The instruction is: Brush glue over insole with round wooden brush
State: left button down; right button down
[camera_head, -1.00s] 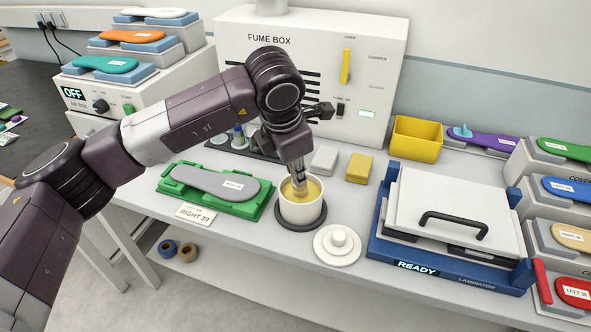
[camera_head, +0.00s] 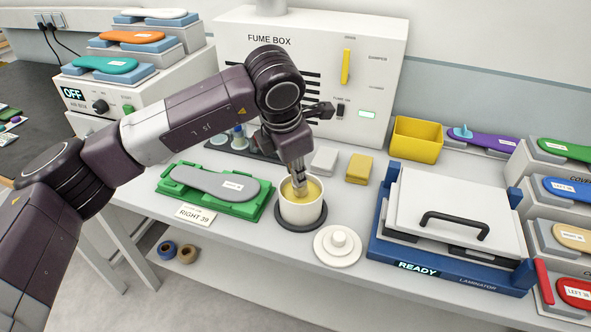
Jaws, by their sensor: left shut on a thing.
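The grey insole (camera_head: 205,181) lies flat in a green holder (camera_head: 172,190) on the bench, with a RIGHT 39 card in front of it. The white glue pot (camera_head: 301,212) stands on a dark round base to the right of the holder, with yellowish glue inside. My left gripper (camera_head: 298,172) points down over the pot, shut, its tips at the pot's mouth. The brush it holds is mostly hidden by the fingers and the pot; its lower end is at the glue. My right gripper is not in view.
A white round lid (camera_head: 337,246) lies in front of the pot. The blue laminator (camera_head: 452,277) stands to the right, the fume box (camera_head: 378,60) behind. A grey block (camera_head: 324,160), a yellow block (camera_head: 359,168) and a yellow bin (camera_head: 416,140) sit behind the pot.

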pick_arm(q)
jog(key=shift+s+f, duration=0.1)
jog(key=shift+r+p, duration=0.35)
jog(key=shift+r, duration=0.55)
jog(key=shift+r+p, duration=0.95)
jog(key=shift+r, duration=1.75)
jog(key=shift+f, duration=0.1)
